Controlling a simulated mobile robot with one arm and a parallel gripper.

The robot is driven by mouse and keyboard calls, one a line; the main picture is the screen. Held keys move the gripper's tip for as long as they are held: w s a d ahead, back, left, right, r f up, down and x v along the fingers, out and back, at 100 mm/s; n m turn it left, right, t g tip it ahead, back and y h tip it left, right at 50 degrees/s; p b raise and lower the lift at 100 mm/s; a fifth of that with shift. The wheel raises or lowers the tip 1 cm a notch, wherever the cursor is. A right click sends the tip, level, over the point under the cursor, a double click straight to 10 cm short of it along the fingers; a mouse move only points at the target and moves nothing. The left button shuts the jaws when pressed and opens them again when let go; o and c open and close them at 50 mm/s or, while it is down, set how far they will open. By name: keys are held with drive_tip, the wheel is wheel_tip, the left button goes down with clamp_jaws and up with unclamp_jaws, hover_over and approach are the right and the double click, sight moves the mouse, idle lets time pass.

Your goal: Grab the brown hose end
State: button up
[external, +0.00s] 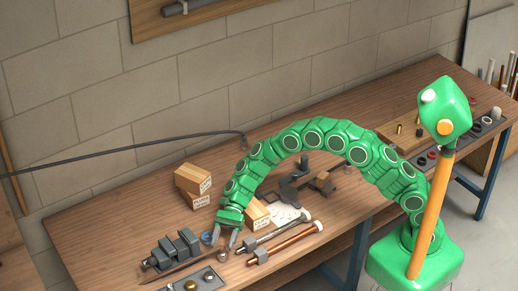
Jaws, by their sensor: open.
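A brown, copper-coloured hose (290,242) lies on the workbench near its front edge. It has a grey hex fitting at its left end (257,259) and a pale cap at its right end (317,226). A similar grey hose (275,234) lies just behind it, roughly parallel. My gripper (223,245) is open and points down at the bench, left of both hoses. No hose is seen between its fingers. A small round brownish thing (223,256) shows at the fingertips; I cannot tell whether they touch it.
A dark vice-like block (172,250) and a grey tray (196,281) with round parts stand left of my gripper. Cardboard boxes (192,181) stand behind. A dark hose (130,148) runs along the back. The bench's left rear (110,218) is clear.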

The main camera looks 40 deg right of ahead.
sight(221, 252)
drive_tip(key=shift+f+x, duration=0.1)
drive_tip(key=shift+x, duration=1.1)
drive_tip(key=shift+f+x, duration=0.15)
drive_tip(key=shift+x, duration=1)
drive_tip(key=shift+w+d, duration=0.1)
clamp_jaws()
drive_tip(key=shift+r, duration=0.1)
